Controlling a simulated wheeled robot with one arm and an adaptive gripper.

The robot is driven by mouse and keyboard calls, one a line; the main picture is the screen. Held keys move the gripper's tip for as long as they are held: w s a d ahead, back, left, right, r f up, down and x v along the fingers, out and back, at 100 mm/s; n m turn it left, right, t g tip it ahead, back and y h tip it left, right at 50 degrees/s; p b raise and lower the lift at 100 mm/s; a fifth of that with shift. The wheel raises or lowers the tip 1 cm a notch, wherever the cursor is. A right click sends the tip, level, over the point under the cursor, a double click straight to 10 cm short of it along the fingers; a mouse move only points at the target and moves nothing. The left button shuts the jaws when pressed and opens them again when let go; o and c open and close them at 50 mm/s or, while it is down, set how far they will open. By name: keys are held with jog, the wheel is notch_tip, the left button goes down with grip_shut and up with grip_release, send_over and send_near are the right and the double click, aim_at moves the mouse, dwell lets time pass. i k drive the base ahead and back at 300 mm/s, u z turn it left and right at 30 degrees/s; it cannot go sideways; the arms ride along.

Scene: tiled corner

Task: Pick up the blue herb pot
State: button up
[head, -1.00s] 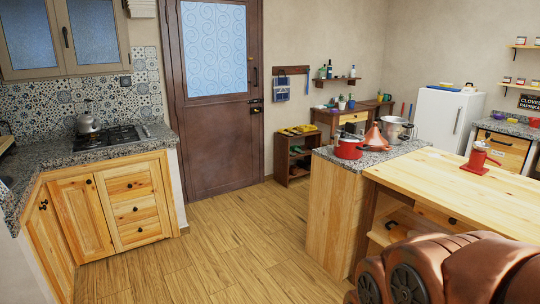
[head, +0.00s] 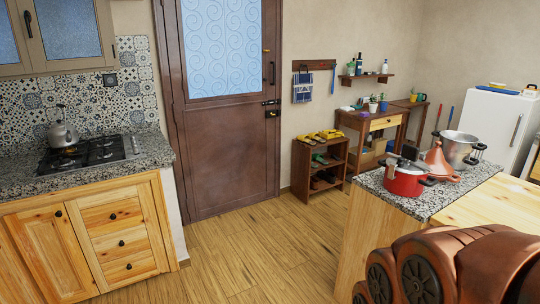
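A small blue pot (head: 383,106) with a green plant stands on the small wooden desk (head: 384,122) against the back wall, right of the door. It is far off and small in the head view. A paler pot (head: 373,107) with a plant stands just left of it. My gripper is not in view; only copper-brown parts of my arm show at the bottom right, far from the desk.
A shoe rack (head: 319,185) stands left of the desk. A granite-topped counter (head: 407,208) with a red pot (head: 404,182) and a steel pot (head: 458,150) stands at right. The wooden floor (head: 245,252) between it and the left cabinets is clear.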

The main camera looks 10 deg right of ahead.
aim_at(383, 104)
jog(key=i, duration=4.85)
jog(key=z, duration=2.2)
jog(key=i, duration=3.5)
jog(key=u, duration=1.7)
